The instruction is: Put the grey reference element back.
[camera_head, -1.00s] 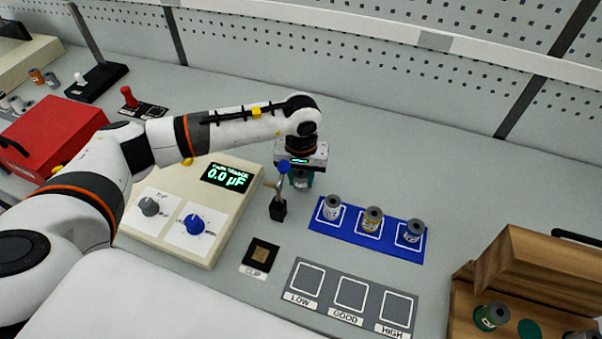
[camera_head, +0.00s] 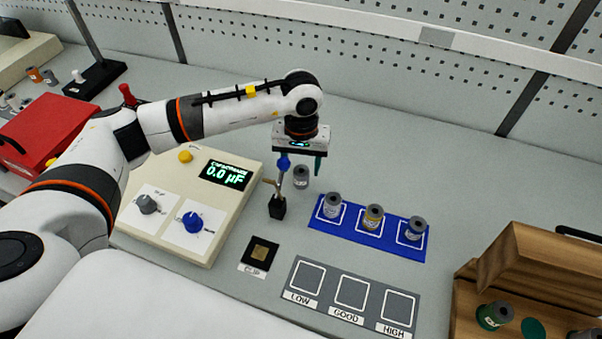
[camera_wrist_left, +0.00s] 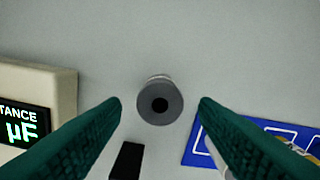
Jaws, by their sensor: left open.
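A grey element (camera_head: 301,177) with a light label band stands upright on the bench, behind the blue tray and just right of the clip stand. My left gripper (camera_head: 301,164) is open above it and holds nothing. In the left wrist view the element's grey top with a dark hole (camera_wrist_left: 160,103) lies centred between the spread green fingers, with gaps on both sides. Three other elements stand on the blue tray (camera_head: 346,231): a grey-topped one (camera_head: 332,205), a yellow one (camera_head: 373,217) and another grey-topped one (camera_head: 415,228). My right gripper is not in view.
The meter (camera_head: 170,223), reading 0.0 µF, stands left of the clip stand (camera_head: 277,207). A CLIP pad (camera_head: 260,253) and an empty LOW/GOOD/HIGH mat (camera_head: 334,305) lie in front. A wooden box (camera_head: 530,262) with green elements stands right.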

